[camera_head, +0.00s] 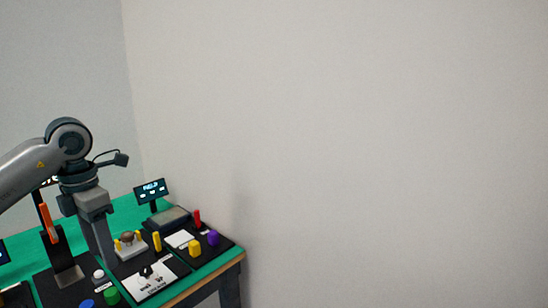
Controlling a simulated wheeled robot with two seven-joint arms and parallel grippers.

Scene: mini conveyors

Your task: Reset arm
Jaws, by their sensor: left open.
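My left arm comes in from the left edge. Its gripper (107,264) points down over the green-topped table (123,208), between an orange-handled upright lever (50,222) and a dark board with a white card. The jaws are open and I see nothing held in them. Whether the fingertips touch anything below cannot be told at this size. My right gripper is not in view.
A small lit display (152,190) stands at the back. Green (112,296) and blue (87,304) round pieces are at the front. Bare wall fills the right.

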